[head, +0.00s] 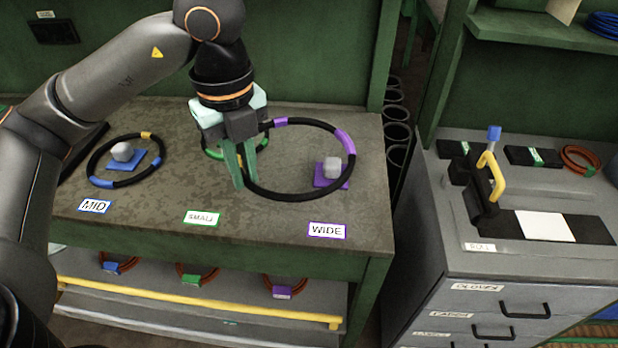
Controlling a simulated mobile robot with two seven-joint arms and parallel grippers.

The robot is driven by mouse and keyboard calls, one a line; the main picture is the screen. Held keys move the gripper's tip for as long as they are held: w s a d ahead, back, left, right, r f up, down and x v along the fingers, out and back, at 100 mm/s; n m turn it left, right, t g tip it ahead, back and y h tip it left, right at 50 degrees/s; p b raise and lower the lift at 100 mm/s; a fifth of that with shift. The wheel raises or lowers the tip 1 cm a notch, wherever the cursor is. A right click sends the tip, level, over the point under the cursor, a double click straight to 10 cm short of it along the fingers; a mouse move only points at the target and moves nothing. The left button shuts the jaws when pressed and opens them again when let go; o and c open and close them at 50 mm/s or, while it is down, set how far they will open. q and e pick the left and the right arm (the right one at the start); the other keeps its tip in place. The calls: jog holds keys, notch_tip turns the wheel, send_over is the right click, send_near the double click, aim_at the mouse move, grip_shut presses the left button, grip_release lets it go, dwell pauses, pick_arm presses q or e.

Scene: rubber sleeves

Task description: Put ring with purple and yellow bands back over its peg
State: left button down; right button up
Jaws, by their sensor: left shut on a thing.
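The large black ring (300,197) has purple bands at its top and upper right; its left part is hidden by my gripper, and no yellow band shows clearly. My left gripper (246,178) points down and is shut on the ring's left side. The grey peg (332,167) on a purple base (320,181) stands behind the WIDE label (328,230). In the head view the peg appears inside the ring's outline, toward its right side. The ring's lower right crosses in front of the base. I cannot tell how high the ring is above the bench. My right gripper is not in view.
A ring with blue and yellow bands (128,183) lies around the MID peg (122,151) at left. A green-banded ring (216,154) lies partly hidden behind my gripper, near the SMALL label (201,217). A grey cabinet (420,240) with a yellow-handled clamp (493,172) stands at right.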

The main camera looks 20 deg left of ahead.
pick_arm(q)
jog(key=w+d+f, duration=0.1)
jog(key=w+f, duration=0.1)
jog(key=w, duration=0.1)
jog(key=w+d+f, duration=0.1)
jog(key=w+f, duration=0.2)
jog(key=w+d+f, duration=0.1)
jog(key=w+f, duration=0.1)
jog(key=w, duration=0.1)
jog(key=shift+w+d+f, duration=0.1)
jog(key=shift+w+f, duration=0.05)
jog(key=shift+f, duration=0.05)
jog(key=f, duration=0.3)
jog(key=shift+w+d+f+p, duration=0.1)
jog(key=shift+w+f+p, duration=0.15)
jog(key=shift+w+p, duration=0.1)
jog(key=shift+f, duration=0.3)
jog(key=shift+f, duration=0.1)
jog(key=shift+f+b, duration=0.5)
jog(key=c, duration=0.9)
grip_release()
jog(key=shift+r, duration=0.1)
notch_tip(320, 180, up, 13)
jog(key=shift+p, duration=0.55)
